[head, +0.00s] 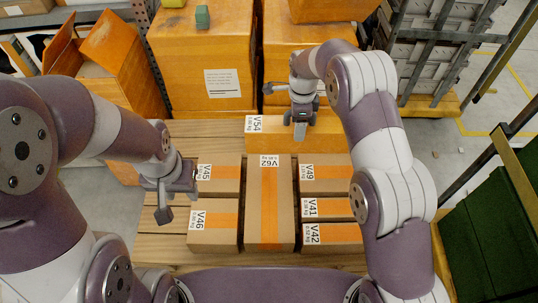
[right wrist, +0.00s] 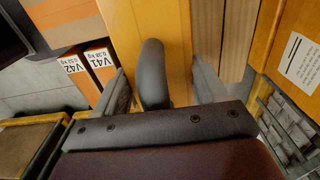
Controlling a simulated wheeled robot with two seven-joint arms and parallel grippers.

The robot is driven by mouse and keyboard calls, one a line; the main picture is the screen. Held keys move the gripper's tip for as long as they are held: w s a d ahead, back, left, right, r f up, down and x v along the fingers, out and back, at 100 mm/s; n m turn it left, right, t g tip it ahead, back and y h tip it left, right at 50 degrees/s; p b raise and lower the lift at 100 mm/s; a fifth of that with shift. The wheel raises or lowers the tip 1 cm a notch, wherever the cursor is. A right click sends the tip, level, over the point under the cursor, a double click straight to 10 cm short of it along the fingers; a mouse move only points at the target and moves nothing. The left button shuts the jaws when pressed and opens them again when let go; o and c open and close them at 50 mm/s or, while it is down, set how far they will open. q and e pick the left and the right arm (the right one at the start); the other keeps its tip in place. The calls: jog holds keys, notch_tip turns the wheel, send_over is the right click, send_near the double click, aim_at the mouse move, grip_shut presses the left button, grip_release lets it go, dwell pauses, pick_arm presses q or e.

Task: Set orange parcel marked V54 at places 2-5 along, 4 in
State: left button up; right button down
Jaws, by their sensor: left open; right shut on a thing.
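The orange parcel marked V54 (head: 325,139) lies left to right behind the rows of brown parcels in the head view, its label at its left end. My right gripper (head: 300,125) is over its middle and shut on it. In the right wrist view the orange parcel (right wrist: 135,22) runs between my right gripper's fingers (right wrist: 165,92). I cannot tell whether it touches what is below. My left gripper (head: 170,205) is open and empty, left of the parcels V45 (head: 226,184) and V46 (head: 222,236).
On the slatted wooden pallet (head: 155,252) stand the long parcel V62 (head: 270,215) and, to its right, V49 (head: 318,188), V41 (head: 335,208) and V42 (head: 340,234). Large orange cartons (head: 200,60) stand behind. A dark green crate (head: 492,235) is at right.

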aim_at(268, 123)
jog(key=a+f, duration=0.1)
jog(key=a, duration=0.1)
jog(key=a+f, duration=0.2)
jog(key=a, duration=0.1)
jog(key=a+f, duration=0.2)
jog(key=a, duration=0.1)
jog(key=shift+w+a+b, duration=0.1)
jog(key=shift+a+b, duration=0.15)
jog(key=shift+b, duration=0.15)
notch_tip(268, 123, down, 4)
jog(key=shift+f, duration=0.1)
jog(key=shift+b, duration=0.35)
jog(key=shift+c, duration=0.3)
grip_release()
notch_tip(268, 123, up, 8)
jog(key=shift+r+p, duration=0.1)
jog(key=shift+p, duration=0.65)
notch_tip(268, 123, up, 4)
jog(key=p, duration=0.4)
jog(key=shift+r, duration=0.1)
